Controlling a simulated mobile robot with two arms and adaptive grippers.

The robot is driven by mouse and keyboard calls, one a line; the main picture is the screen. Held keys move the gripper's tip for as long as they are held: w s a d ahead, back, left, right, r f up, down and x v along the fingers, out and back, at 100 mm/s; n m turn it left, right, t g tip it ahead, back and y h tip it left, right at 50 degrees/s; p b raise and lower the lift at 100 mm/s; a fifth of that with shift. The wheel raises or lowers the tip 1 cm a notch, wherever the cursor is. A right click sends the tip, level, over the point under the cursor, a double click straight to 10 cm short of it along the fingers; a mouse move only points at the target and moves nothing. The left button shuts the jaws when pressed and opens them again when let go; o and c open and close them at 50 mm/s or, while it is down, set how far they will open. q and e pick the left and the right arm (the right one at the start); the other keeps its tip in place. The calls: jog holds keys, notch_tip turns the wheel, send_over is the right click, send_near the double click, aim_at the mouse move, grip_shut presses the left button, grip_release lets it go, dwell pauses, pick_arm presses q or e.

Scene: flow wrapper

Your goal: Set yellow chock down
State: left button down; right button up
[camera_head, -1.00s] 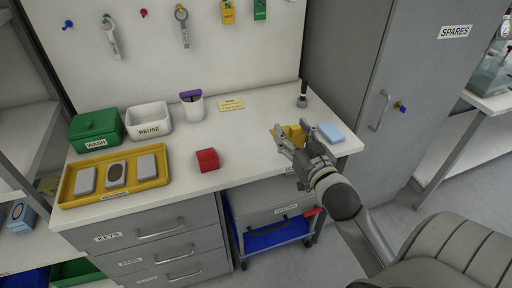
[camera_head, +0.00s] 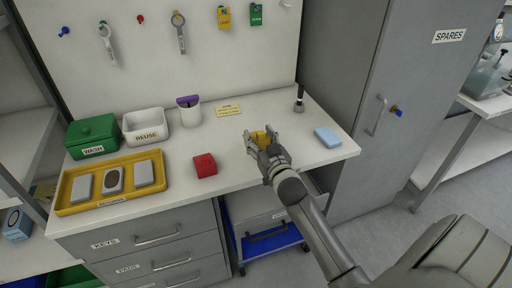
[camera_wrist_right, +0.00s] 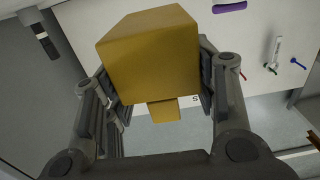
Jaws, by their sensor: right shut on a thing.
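The yellow chock (camera_head: 261,137) is held between the fingers of my right gripper (camera_head: 263,142), over the right half of the white bench top (camera_head: 225,157). In the right wrist view the chock (camera_wrist_right: 150,55) fills the upper middle, with a finger of my right gripper (camera_wrist_right: 155,85) pressed on each side. Whether the chock touches the bench is hard to tell. My left gripper is not in view.
A red block (camera_head: 204,165) stands left of the gripper, and a light blue block (camera_head: 327,138) lies to its right. A yellow tray (camera_head: 128,201), green bin (camera_head: 92,137), white bin (camera_head: 147,124) and cup (camera_head: 189,110) are at left. A dark upright tool (camera_head: 299,98) stands at the back.

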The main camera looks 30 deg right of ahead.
jog(key=shift+w+f, duration=0.6)
jog(key=shift+f, duration=0.05)
jog(key=shift+w+a+f, duration=0.1)
jog(key=shift+w+f, duration=0.05)
jog(key=shift+f, duration=0.45)
jog(key=shift+w+f, duration=0.1)
jog(key=shift+f, duration=0.95)
jog(key=shift+f, duration=0.1)
jog(key=o, duration=0.6)
jog(key=shift+f, duration=0.15)
jog(key=o, duration=0.5)
